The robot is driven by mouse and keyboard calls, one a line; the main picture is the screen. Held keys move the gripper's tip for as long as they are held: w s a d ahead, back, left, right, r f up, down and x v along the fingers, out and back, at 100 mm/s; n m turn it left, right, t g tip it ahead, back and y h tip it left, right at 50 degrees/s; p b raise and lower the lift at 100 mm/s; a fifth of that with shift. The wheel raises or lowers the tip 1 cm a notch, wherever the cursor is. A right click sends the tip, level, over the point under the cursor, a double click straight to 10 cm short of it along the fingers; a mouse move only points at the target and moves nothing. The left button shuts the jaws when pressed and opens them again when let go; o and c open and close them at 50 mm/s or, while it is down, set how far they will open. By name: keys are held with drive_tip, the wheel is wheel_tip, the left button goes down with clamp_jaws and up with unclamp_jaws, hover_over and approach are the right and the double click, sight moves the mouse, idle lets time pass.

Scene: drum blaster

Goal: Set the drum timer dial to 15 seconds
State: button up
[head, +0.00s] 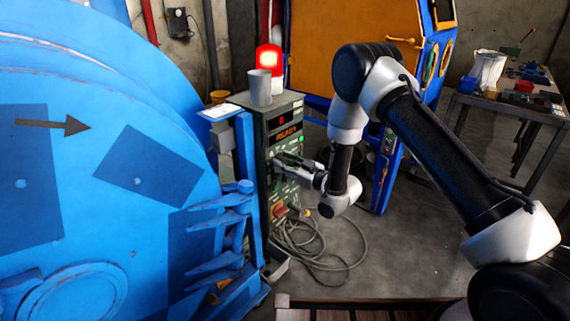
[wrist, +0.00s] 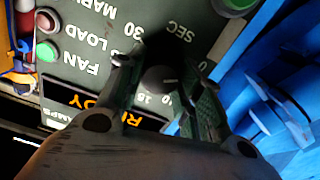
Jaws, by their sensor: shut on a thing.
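The timer dial (wrist: 160,80) is a dark round knob on the green-grey control panel (wrist: 85,75), upside down in the wrist view. The markings 15, 30 and SEC show around it. My gripper (wrist: 162,66) has one finger on each side of the dial and is shut on it. Shadow hides the dial's pointer, so I cannot tell its setting. In the head view my gripper (head: 284,160) is at the front of the control box (head: 254,130) and covers the dial. The orange display (wrist: 100,110) seems to read READY.
The big blue drum (head: 90,190) stands close on the left. A lit red beacon (head: 268,58) and a grey cup (head: 260,88) are on or behind the box top. Cables (head: 325,258) lie on the floor below. A workbench (head: 510,105) stands at the right.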

drive_tip(key=m, duration=0.6)
drive_tip(key=shift+w, duration=0.1)
drive_tip(key=m, duration=0.6)
drive_tip(key=shift+d, duration=0.1)
drive_tip(key=m, duration=0.5)
drive_tip(key=shift+f+m, duration=0.1)
drive_tip(key=shift+m, duration=0.3)
drive_tip(key=m, duration=0.5)
drive_tip(key=shift+m, duration=0.3)
drive_tip(key=shift+d+f, duration=0.1)
drive_tip(key=o, duration=1)
